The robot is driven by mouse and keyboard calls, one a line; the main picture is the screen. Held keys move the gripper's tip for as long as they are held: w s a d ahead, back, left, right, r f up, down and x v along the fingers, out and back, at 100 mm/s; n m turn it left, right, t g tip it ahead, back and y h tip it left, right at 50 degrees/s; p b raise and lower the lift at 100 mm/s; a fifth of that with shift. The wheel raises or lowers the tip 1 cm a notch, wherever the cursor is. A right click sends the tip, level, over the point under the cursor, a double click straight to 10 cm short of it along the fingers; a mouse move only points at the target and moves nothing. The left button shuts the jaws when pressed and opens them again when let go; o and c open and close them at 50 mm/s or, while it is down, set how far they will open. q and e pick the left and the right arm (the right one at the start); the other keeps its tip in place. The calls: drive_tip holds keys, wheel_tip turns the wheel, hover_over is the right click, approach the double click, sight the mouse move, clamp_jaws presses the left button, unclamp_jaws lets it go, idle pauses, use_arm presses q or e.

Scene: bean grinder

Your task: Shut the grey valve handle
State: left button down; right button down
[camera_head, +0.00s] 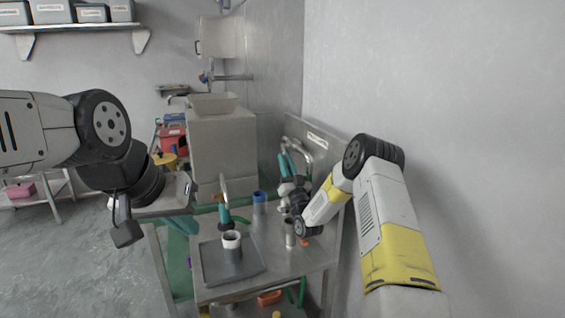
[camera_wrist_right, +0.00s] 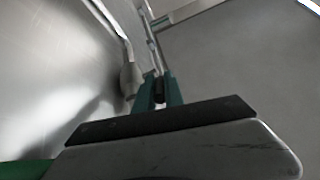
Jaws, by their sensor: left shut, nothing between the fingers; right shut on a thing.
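My right gripper (camera_head: 287,162) reaches toward the steel pipework at the back right of the steel table, against the wall. In the right wrist view its teal fingers (camera_wrist_right: 159,88) are closed together on a slim grey piece, which looks like the grey valve handle (camera_wrist_right: 154,56). The handle is small and partly hidden by the fingertips. A rounded grey part (camera_wrist_right: 130,78) is just left of the fingers. My left gripper (camera_head: 182,224) is shut and empty, pointing down left of the table, its fingers partly hidden by its palm.
A dark tray (camera_head: 250,264) with a white-rimmed cup (camera_head: 232,242) lies on the steel table (camera_head: 312,258). A blue-topped cylinder (camera_head: 260,203) and a grey cylinder (camera_head: 290,234) stand nearby. A large steel box (camera_head: 222,150) stands behind. The wall closely bounds the right side.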

drive_tip(key=c, duration=1.4)
unclamp_jaws()
drive_tip(key=shift+c, duration=0.2)
drive_tip(key=shift+s+f, duration=0.2)
drive_tip(key=v, duration=0.2)
drive_tip(key=shift+s+d+f, duration=0.15)
drive_tip(key=shift+f, duration=0.05)
drive_tip(key=s+d, duration=0.3)
drive_tip(key=s, duration=0.8)
drive_tip(key=shift+s+d, duration=0.3)
drive_tip(key=shift+d, duration=0.05)
drive_tip(key=shift+r, duration=0.1)
